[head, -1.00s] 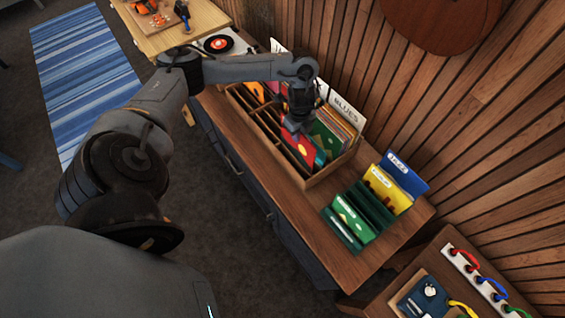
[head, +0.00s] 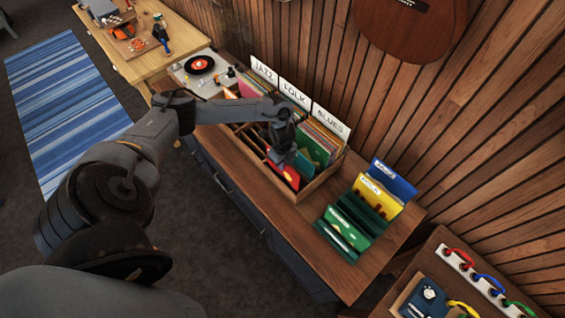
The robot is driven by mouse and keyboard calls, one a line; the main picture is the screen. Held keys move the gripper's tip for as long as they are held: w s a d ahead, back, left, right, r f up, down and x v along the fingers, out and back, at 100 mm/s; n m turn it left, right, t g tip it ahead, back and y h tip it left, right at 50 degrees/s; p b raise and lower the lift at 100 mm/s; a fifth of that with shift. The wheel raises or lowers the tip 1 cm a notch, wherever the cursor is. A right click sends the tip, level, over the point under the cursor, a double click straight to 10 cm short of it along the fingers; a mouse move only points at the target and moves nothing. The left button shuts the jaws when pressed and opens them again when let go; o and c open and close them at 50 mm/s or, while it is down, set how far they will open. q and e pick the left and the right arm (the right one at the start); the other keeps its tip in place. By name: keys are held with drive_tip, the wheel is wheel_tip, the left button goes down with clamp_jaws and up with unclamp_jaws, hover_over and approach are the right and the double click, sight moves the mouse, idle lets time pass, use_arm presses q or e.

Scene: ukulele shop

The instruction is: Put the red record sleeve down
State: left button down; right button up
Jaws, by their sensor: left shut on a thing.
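The red record sleeve (head: 285,172) shows at the front part of the wooden record crate (head: 317,186), in front of the green sleeves. My left gripper (head: 284,158) is over the crate, pointing down, shut on the red sleeve's upper edge. The gripper hides part of the sleeve. I cannot tell whether the sleeve's lower edge touches the crate floor. My right gripper is not in view.
Divider cards JAZZ (head: 264,72), FOLK (head: 294,94) and BLUES (head: 331,122) stand along the crate's back. A green rack (head: 357,212) with green, yellow and blue sleeves stands to the right. A record player (head: 199,68) is at the left. The wood-slat wall is close behind.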

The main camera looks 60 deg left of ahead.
use_arm(q)
drive_tip(key=shift+f+b, duration=0.35)
drive_tip(key=shift+f, duration=0.25)
drive_tip(key=c, duration=1.2)
unclamp_jaws()
drive_tip(key=shift+r, duration=0.1)
